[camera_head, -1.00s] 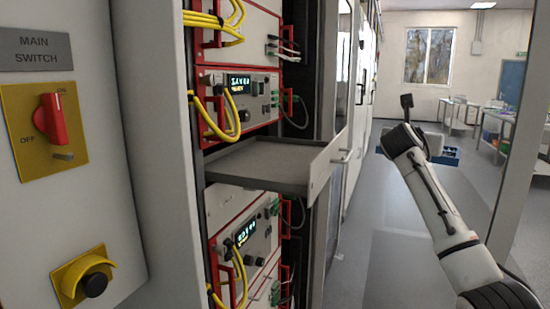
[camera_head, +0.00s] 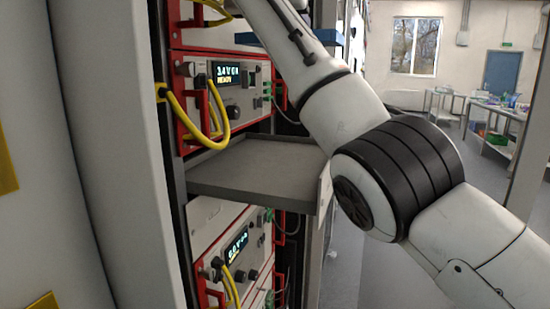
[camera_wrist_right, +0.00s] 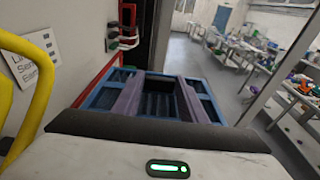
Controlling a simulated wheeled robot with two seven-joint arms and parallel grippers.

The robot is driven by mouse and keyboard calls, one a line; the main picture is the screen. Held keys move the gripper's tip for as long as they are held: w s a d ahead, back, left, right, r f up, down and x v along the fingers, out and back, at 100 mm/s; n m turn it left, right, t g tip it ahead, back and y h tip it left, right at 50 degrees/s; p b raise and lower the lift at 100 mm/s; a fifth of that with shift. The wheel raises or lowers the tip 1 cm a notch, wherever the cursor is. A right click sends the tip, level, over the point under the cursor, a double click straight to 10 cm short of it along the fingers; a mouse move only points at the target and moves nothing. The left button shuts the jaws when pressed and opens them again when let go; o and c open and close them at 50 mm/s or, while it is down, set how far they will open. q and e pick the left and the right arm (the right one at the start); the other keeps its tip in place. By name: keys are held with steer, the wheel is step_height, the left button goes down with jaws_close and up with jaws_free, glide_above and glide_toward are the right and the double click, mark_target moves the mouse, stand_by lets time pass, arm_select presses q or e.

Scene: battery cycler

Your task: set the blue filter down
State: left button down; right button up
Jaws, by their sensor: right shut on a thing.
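The blue filter (camera_wrist_right: 97,98) is a blue frame with dark slats, seen in the right wrist view just ahead of my right gripper (camera_wrist_right: 160,90). The gripper's two fingers reach over the filter and are shut on it. In the head view, only parts of the blue filter (camera_head: 331,37) show on both sides of my right arm, above the level of the pulled-out grey tray (camera_head: 250,172). The tray is flat, empty where visible, and its front right is behind my arm. My right gripper is hidden or outside the head view. My left gripper is in neither view.
Cycler units with red frames (camera_head: 208,122) and yellow cables (camera_head: 226,128) stand above and below the tray. In the wrist view, a yellow cable loop (camera_wrist_right: 42,88) is close at left. A table with clutter (camera_wrist_right: 240,48) stands far behind, with open floor before it.

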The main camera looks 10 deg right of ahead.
step_height(320, 180, down, 23)
steer(key=shift+d+f, duration=0.1)
steer(key=shift+f, duration=2.1)
steer(key=o, duration=1.1)
steer(key=shift+f, duration=0.15)
steer(key=shift+c, duration=0.2)
steer(key=b+v, duration=0.1)
steer(key=v, duration=0.5)
steer(key=b+v, duration=0.1)
steer(key=v, duration=0.5)
steer(key=shift+s+r, duration=0.1)
steer(key=shift+r, duration=0.15)
